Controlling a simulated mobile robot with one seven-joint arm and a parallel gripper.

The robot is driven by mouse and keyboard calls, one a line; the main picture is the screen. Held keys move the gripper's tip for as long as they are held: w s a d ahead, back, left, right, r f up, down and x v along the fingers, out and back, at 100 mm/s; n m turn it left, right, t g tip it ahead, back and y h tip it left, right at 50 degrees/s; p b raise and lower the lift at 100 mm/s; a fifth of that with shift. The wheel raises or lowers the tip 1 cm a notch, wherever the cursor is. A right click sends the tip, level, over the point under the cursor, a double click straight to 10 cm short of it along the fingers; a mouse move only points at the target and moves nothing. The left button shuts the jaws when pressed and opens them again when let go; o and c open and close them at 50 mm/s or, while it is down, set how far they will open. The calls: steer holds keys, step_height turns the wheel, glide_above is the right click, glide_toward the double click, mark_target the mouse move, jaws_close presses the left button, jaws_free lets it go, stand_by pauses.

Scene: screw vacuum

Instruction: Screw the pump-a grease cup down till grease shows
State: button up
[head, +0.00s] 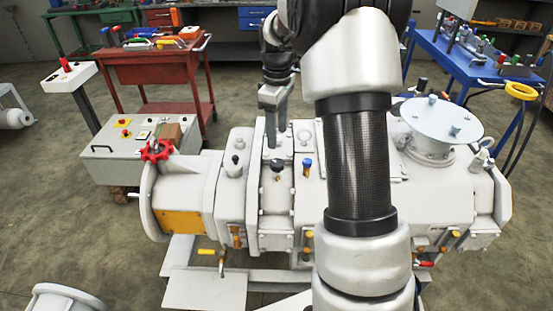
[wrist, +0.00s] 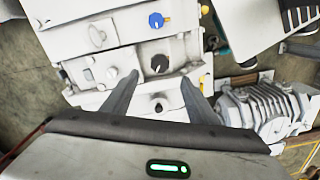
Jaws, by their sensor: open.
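The white pump (head: 225,190) stands in the middle of the head view. A dark round knob-like cap (head: 277,167) sits on its top, probably a grease cup; I see no label to confirm it. In the wrist view a dark cap (wrist: 159,63) sits on a white block just beyond my fingertips, between their lines. My gripper (wrist: 160,79) is open and empty, its two fingers apart. In the head view my gripper (head: 273,143) points down above the pump top, close to the dark cap. No grease can be made out.
A blue-topped cap (head: 307,167) stands beside the dark cap. A red handwheel (head: 156,150) is at the pump's left end. A round plate (head: 441,118) covers the right side. A red cart (head: 155,67) and a blue table (head: 470,68) stand behind.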

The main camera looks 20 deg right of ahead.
mark_target(277, 162)
step_height(277, 162, down, 10)
steer(key=shift+f+b, duration=0.1)
steer(key=shift+b, duration=0.35)
steer(key=c, duration=1.1)
